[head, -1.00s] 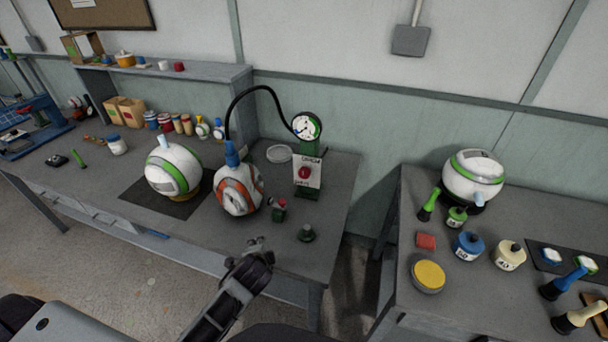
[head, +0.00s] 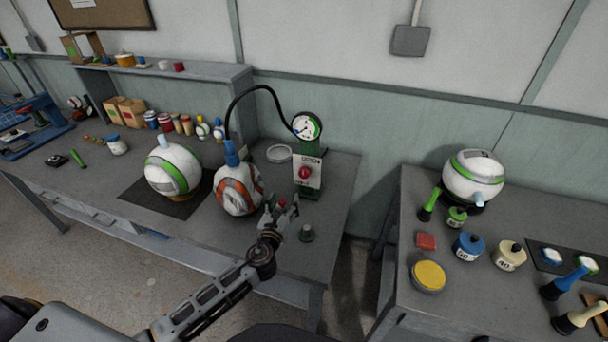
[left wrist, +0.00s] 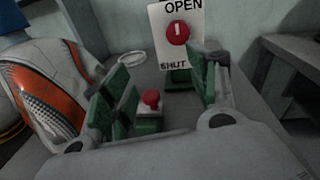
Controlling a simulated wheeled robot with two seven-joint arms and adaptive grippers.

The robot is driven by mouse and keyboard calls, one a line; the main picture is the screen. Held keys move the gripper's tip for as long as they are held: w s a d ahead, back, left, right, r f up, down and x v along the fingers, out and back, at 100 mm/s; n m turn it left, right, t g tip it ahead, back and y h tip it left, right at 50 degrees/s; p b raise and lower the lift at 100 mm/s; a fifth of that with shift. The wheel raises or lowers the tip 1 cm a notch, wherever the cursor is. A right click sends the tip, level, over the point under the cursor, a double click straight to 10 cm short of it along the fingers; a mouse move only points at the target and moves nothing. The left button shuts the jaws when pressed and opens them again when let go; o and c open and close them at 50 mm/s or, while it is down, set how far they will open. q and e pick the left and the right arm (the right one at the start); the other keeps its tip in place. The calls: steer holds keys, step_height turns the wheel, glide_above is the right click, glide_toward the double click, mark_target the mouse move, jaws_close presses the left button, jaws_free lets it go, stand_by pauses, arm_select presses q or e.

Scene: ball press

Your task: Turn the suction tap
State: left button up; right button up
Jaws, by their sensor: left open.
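The suction tap (head: 305,173) is a round red knob on a white plate marked OPEN and SHUT, on a green stand below a dial gauge (head: 306,126). In the left wrist view, the tap (left wrist: 178,33) shows a short, roughly upright white mark. My left gripper (head: 282,206) is open and empty, in front of and below the tap, apart from it. In the left wrist view its green-padded fingers (left wrist: 160,88) stand wide apart, with a small green block with a red top (left wrist: 151,98) seen between them. My right gripper is out of view.
An orange-and-white ball (head: 238,190) stands close left of my gripper, with a black hose (head: 257,88) running from it to the gauge. A small green knob (head: 306,233) stands near the table's right edge. A white-and-green ball (head: 173,170) sits further left.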

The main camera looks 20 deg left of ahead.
mark_target(303, 175)
arm_select(q)
steer(key=m, duration=0.2)
steer(key=w+d+m+h, duration=0.1)
steer(key=m, duration=0.1)
steer(key=d+m+h, duration=0.1)
steer(key=shift+w+r+m+t, duration=0.2)
steer(key=shift+r+m+t, duration=0.1)
steer(key=shift+m+t, duration=0.1)
steer(key=shift+w, duration=0.1)
steer(key=shift+w+d, duration=0.1)
steer(key=shift+w, duration=3.9)
steer(key=shift+w+d, duration=0.1)
steer(key=shift+w, duration=2.65)
steer(key=c, duration=1)
